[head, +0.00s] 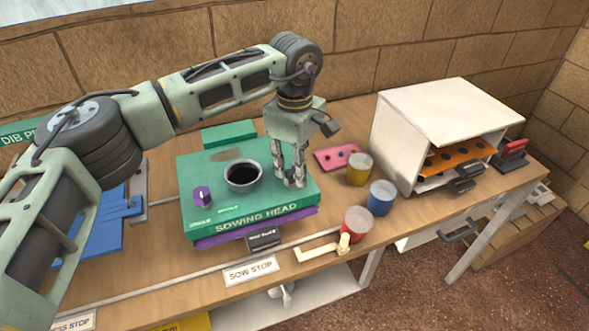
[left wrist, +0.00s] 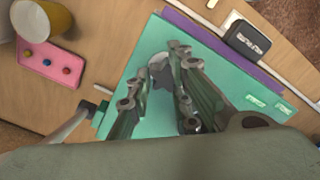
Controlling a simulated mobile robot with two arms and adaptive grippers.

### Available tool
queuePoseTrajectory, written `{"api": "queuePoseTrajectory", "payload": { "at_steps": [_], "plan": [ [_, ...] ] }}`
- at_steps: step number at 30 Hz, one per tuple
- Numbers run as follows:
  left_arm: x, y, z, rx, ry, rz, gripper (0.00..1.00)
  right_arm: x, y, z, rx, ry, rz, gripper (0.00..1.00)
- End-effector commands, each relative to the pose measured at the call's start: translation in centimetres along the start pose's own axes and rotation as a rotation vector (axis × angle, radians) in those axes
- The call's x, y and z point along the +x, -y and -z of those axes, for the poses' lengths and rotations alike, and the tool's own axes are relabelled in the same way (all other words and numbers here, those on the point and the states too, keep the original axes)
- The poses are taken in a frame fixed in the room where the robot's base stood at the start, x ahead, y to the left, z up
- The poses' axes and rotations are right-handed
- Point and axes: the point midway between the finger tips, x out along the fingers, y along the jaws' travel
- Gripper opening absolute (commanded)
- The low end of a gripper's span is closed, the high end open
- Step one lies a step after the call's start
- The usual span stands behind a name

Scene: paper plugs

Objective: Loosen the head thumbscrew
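The green sowing head (head: 255,210) sits on a purple layer on the bench, with a dark round cup in its top. My left gripper (head: 291,183) points down over the head's right part, its fingertips near the top face. In the left wrist view, a small grey knob, seemingly the head thumbscrew (left wrist: 157,66), lies between the tips of the left gripper (left wrist: 155,72). The two fingers stand apart on either side of it; I cannot tell whether either touches it. My right gripper is not in view.
A purple knob (head: 203,196) stands on the head's left. Yellow (head: 359,170), blue (head: 381,198) and red (head: 356,224) cups stand to the right, near a pink plate (head: 337,158). A white open-fronted cabinet (head: 443,105) stands farther right.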

Motion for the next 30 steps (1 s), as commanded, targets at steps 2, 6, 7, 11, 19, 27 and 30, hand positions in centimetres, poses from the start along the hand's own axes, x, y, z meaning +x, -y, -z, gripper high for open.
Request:
{"api": "queuePoseTrajectory", "payload": {
  "at_steps": [2,6,7,11,19,27,30],
  "plan": [
    [0.2,0.32,-0.04,0.002,0.0,0.013,0.0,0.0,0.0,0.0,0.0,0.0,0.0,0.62],
    [0.25,0.4,-0.05,0.002,0.0,0.016,0.0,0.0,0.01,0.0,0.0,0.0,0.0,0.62],
    [0.26,0.41,-0.05,0.003,0.0,0.017,0.0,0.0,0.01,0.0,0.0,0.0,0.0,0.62],
    [0.3,0.45,-0.07,0.003,0.0,0.018,0.0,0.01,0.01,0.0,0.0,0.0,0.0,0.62],
    [0.4,0.5,-0.11,-0.14,0.0,0.02,0.0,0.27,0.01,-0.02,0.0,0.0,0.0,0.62],
    [0.42,0.47,-0.12,-0.137,0.0,0.019,0.33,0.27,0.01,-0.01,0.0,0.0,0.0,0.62],
    [0.33,0.39,-0.09,-0.137,0.0,0.016,0.42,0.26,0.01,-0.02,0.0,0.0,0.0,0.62]
  ]
}}
